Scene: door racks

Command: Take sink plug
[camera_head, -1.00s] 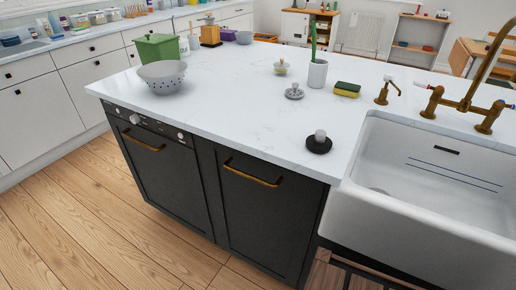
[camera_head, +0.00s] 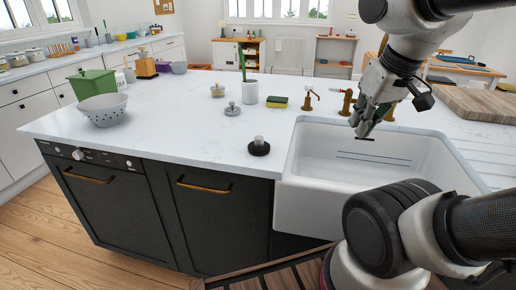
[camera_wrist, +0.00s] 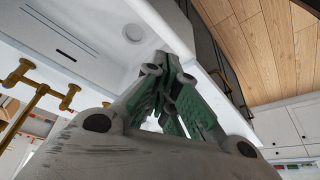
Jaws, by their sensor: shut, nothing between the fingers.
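A black round plug with a grey knob (camera_head: 259,147) lies flat on the white worktop, left of the sink. A silver disc with a knob and what look like holes (camera_head: 232,109) lies behind it; I cannot tell for sure which one is the sink plug. My gripper (camera_head: 362,131) is shut and empty above the sink, right of both discs and apart from them. In the wrist view its green-padded fingers (camera_wrist: 172,68) are together, with the sink behind them. Neither disc is clearly visible in the wrist view.
The white sink (camera_head: 330,190) has brass taps (camera_head: 347,101) behind it. A sponge (camera_head: 277,102), a white pot (camera_head: 250,91), a small dish (camera_head: 217,91) and a colander (camera_head: 103,110) stand on the worktop. The worktop around the black disc is clear.

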